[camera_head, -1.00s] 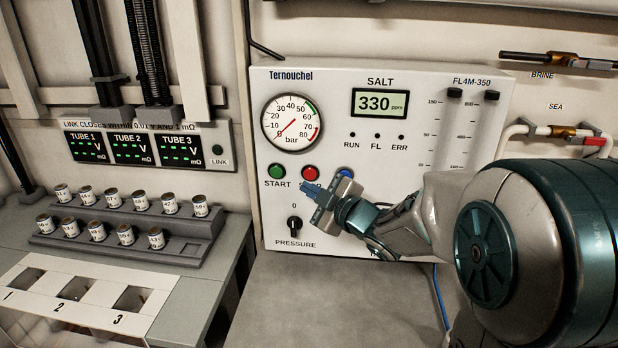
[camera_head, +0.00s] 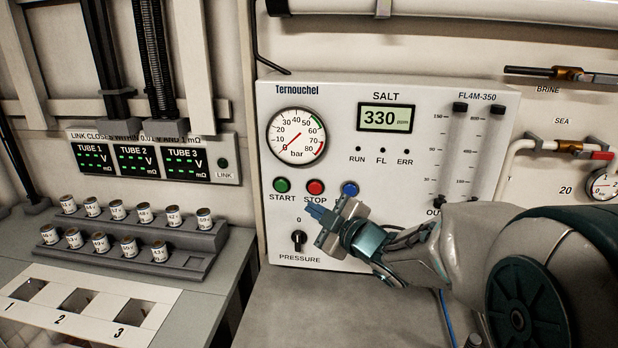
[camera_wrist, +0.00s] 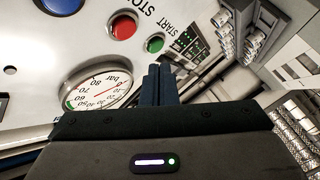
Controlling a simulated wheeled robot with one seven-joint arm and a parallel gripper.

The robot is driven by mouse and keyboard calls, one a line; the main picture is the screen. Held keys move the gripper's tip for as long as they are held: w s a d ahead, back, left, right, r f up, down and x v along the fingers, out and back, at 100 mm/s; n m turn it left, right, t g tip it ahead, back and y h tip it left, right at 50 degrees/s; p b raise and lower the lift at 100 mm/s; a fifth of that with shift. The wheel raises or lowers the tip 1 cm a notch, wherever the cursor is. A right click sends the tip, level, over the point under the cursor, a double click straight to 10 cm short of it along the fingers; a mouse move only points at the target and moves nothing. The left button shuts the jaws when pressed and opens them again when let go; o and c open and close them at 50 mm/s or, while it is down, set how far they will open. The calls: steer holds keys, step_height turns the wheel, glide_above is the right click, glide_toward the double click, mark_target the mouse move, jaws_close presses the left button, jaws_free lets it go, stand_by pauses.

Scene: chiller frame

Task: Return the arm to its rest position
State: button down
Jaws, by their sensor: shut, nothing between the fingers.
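My gripper (camera_head: 314,211) is in front of the white control panel (camera_head: 335,100), just below the red STOP button (camera_head: 315,187). Its blue fingers are together with nothing between them, and they point left in the head view. My arm reaches in from the right. The blue button (camera_head: 350,188) is just above my gripper. I cannot tell whether the fingers touch the panel.
The PRESSURE knob (camera_head: 298,238) is just below-left of my gripper. A grey stepped rack (camera_head: 130,250) with several small cans stands at left, behind a plate with numbered openings (camera_head: 60,325). Pipes with brass valves (camera_head: 566,72) run at right. The grey surface (camera_head: 310,315) below the panel is clear.

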steer(key=s+d+f+m+g+h, duration=0.2)
steer(key=s+d+f+m+h, duration=0.15)
steer(key=d+m+h, duration=0.2)
steer(key=s+d+f+m+g+h, duration=0.1)
steer(key=s+d+f+m+h, duration=0.1)
steer(key=s+d+m+h, duration=0.3)
steer(key=s+f+m+g, duration=0.4)
steer(key=s+m+g, duration=0.2)
steer(key=s, duration=0.9)
steer(key=shift+s+a+f+g+y+p, duration=0.25)
steer(key=shift+s+g+y+p, duration=0.2)
steer(key=shift+g, duration=0.65)
